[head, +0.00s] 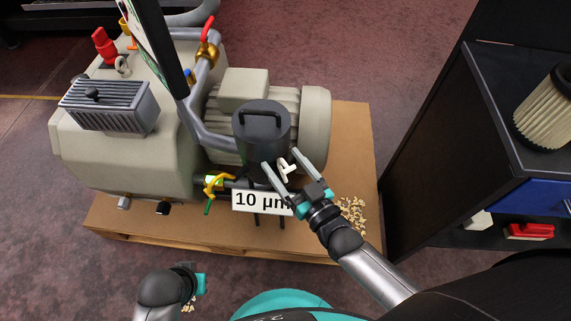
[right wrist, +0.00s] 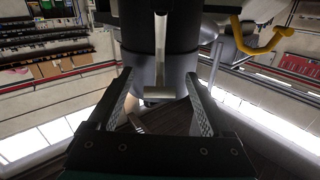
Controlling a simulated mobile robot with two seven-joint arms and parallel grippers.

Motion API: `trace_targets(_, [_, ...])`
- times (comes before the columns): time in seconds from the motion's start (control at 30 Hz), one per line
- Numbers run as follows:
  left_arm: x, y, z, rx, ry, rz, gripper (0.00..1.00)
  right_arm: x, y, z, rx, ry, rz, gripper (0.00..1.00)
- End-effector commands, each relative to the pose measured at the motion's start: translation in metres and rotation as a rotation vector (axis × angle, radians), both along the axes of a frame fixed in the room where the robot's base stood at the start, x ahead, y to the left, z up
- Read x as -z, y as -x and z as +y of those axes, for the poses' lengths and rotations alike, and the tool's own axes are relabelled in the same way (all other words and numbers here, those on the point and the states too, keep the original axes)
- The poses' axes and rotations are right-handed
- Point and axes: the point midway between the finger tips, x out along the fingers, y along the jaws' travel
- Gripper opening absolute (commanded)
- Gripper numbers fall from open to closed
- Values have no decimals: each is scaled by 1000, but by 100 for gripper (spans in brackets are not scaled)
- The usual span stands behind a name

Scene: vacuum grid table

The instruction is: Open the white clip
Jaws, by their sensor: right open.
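The white clip (head: 285,169) sits on the right front side of the dark filter canister (head: 262,132), above the "10 µm" sign (head: 254,201). My right gripper (head: 281,160) is open, with one finger on each side of the clip. In the right wrist view, the open fingers (right wrist: 159,76) flank the lower part of the canister, and a pale upright piece that looks like the clip (right wrist: 160,66) stands between them. I cannot tell whether a finger touches it. My left gripper (head: 188,280) is low at the bottom left, away from the canister; its jaws are unclear.
A yellow clip or handle (head: 214,184) is left of the canister. The pump motor (head: 315,125) stands close behind. The pallet (head: 352,150) carries loose chips (head: 352,214) at right. A dark cabinet (head: 440,150) with a pleated filter (head: 545,108) stands farther right.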

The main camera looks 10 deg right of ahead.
Motion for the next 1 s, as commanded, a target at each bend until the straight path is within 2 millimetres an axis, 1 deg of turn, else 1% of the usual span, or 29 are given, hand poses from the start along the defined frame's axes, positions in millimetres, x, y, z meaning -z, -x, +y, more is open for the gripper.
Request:
trace_targets(0.2, [-1,0,0,0,0,-1,0,0,0,0,0,0,1,84])
trace_targets(0.23, [-1,0,0,0,0,-1,0,0,0,0,0,0,0,81])
trace_targets(0.9, [0,0,0,0,0,-1,0,0,0,0,0,0,1,6])
trace_targets(0.97, [0,0,0,0,0,0,0,0,0,0,0,0,1,0])
trace_targets(1.0, [0,0,0,0,0,0,0,0,0,0,0,0,1,0])
